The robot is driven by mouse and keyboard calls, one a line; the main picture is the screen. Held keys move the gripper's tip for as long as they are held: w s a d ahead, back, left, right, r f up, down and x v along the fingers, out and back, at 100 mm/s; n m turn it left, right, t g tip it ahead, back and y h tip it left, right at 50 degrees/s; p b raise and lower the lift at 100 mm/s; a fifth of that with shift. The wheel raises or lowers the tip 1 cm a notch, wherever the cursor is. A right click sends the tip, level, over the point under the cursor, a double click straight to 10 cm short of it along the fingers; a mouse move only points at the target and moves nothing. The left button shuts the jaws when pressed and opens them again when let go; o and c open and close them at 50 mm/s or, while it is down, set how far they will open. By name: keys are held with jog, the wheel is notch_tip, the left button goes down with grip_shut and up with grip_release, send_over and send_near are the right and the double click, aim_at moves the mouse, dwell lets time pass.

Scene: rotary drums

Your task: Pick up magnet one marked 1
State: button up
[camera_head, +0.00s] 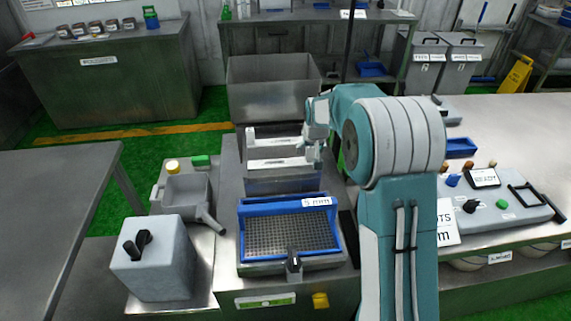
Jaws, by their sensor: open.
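Two pale white bars, an upper one (277,141) and a lower one (280,163), lie across the dark housing (283,186) behind the blue-framed sieve. They may be the magnets, but I can read no mark 1 on either. My teal arm reaches in from the lower right, bends at the large grey joint and ends by the right ends of these bars. My gripper (314,153) is there, small and partly lost against the bars, open. I cannot tell whether it touches either bar.
A blue-framed sieve tray (290,235) labelled mm stands in front of the housing. A grey metal bin (272,89) stands behind. A grey box with black knobs (152,260) is at left, a control panel (492,200) at right. A bare table (50,200) fills the far left.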

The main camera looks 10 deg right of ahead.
jog(key=shift+w+a+f, duration=0.1)
jog(key=shift+w+f, duration=0.05)
jog(key=shift+f, duration=0.15)
grip_shut()
jog(key=shift+r, duration=0.15)
